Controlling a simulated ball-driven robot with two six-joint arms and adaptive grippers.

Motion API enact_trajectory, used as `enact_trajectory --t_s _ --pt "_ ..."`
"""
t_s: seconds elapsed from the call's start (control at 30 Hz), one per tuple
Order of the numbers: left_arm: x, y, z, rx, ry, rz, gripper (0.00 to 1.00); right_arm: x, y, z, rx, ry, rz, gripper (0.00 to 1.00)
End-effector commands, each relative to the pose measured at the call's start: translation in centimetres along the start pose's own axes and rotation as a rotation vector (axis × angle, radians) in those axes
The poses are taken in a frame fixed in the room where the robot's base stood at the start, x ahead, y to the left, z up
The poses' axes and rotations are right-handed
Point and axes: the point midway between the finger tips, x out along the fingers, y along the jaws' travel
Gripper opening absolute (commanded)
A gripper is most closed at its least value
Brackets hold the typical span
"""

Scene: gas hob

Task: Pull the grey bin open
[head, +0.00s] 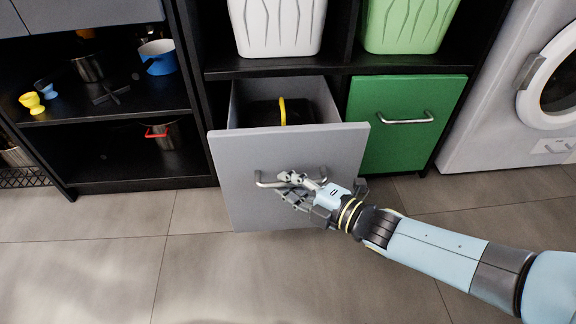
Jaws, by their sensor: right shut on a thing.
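The grey bin (240,160) is a drawer-like bin low in the black cabinet. It stands partly pulled out, and its open top shows a dark inside with a yellow curved handle (283,112). A metal bar handle (263,181) runs across its front panel. My right gripper (290,183) comes in from the right and is shut on this handle. Its fingers hide part of the bar. My left gripper is not in view.
A closed green bin (385,145) with a metal handle sits right of the grey one. White (278,28) and light green (408,25) containers stand above. A washing machine (520,100) is at the right, and shelves with pots are at the left. The tiled floor (215,280) in front is clear.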

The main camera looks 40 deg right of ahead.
Motion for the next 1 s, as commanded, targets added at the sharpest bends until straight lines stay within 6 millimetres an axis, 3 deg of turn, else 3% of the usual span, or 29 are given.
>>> enact_trajectory --t_s 0.2,0.6,1.0 --pt "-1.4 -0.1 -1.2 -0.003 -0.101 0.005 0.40 -3.7 -0.5 -3.9 0.008 0.000 0.010 0.00" --pt "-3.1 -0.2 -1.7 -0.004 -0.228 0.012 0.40 -10.6 -2.5 -10.7 0.006 -0.001 0.010 0.00" --pt "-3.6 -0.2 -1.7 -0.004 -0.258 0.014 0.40 -13.8 -3.5 -13.8 0.003 0.001 0.012 0.00"
